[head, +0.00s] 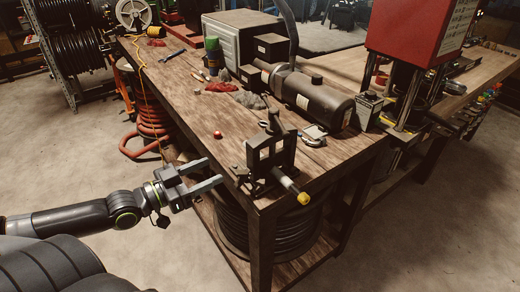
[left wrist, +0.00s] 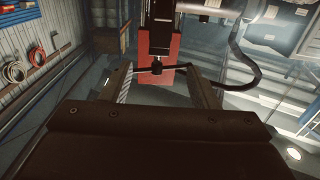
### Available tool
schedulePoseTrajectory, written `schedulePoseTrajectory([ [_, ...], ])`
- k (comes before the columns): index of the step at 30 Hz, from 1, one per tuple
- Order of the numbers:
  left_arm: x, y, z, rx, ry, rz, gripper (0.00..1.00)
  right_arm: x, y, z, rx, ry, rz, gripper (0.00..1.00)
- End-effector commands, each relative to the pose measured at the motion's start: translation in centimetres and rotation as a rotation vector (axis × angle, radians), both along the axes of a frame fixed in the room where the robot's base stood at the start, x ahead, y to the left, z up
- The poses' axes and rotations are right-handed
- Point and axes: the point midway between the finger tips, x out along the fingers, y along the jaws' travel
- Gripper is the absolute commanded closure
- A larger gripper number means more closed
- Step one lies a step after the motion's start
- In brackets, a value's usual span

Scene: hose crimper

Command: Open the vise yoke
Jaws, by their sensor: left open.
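The dark metal vise (head: 268,157) stands at the near corner of the wooden workbench. Its upright yoke frame has a short post on top, and a rod with a yellow end (head: 303,198) sticks out toward the lower right. I cannot tell whether the yoke is latched. My left gripper (head: 208,173) is open and empty, left of the vise and apart from it, with its fingers pointing toward it. In the left wrist view, between the open fingers (left wrist: 162,88), a dark bar with a round knob (left wrist: 157,66) shows before a red part. My right gripper is not in view.
The workbench (head: 190,105) carries a dark cylindrical tank (head: 315,97), a red ball (head: 217,134), rags and a green-topped can (head: 212,55). A red press (head: 415,30) stands at right. A black hose coil (head: 285,230) lies below the bench.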

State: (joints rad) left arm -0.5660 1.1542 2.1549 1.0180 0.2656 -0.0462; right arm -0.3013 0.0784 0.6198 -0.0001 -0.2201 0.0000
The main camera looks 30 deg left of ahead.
Motion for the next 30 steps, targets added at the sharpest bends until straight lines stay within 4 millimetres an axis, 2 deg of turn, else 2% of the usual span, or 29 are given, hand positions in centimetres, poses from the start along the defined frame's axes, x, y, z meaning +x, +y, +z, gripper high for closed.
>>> schedulePoseTrajectory([
  [16,6.5,-2.7,0.0,-0.003,-0.006,-0.001,0.45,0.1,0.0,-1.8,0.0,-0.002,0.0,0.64],
  [30,12.5,-5.1,0.2,-0.004,-0.003,0.001,0.45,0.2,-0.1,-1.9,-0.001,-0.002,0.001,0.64],
])
